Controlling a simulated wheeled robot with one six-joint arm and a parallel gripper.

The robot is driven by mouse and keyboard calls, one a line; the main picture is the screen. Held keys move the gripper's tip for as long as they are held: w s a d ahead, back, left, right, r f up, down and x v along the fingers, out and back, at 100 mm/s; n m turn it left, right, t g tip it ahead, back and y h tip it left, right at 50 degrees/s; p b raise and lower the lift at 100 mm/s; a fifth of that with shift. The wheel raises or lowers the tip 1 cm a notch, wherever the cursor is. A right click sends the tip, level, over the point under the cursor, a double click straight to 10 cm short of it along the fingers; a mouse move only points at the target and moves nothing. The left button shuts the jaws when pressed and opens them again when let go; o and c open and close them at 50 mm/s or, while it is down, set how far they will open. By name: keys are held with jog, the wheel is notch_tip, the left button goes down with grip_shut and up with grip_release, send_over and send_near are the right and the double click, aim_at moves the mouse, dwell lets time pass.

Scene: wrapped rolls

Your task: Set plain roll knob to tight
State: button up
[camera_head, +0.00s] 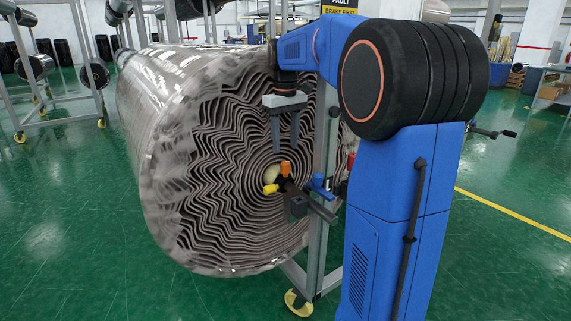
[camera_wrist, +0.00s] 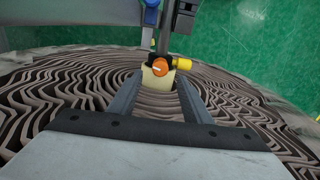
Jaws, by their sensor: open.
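The plain roll (camera_head: 205,160) is a large grey, wavy-layered roll wrapped in clear film, lying on its side with its end facing me. At its core sits a small knob cluster with an orange knob (camera_head: 285,168) and a yellow knob (camera_head: 271,189). The wrist view also shows the orange knob (camera_wrist: 160,68) and the yellow knob (camera_wrist: 183,64), in front of a cream core piece (camera_wrist: 157,80). My gripper (camera_head: 284,146) is open, pointing down just above the orange knob, apart from it. I cannot tell which setting the knob has.
A metal stand post (camera_head: 321,165) with a blue clamp (camera_head: 319,184) and a dark bar (camera_head: 308,203) stands right of the core, close to my gripper. A yellow caster (camera_head: 298,302) is at its foot. Green floor is free at the left front.

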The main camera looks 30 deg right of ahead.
aim_at(285, 162)
notch_tip(285, 162, down, 8)
jog(key=shift+r, duration=0.15)
jog(key=shift+c, duration=0.5)
jog(key=c, duration=0.9)
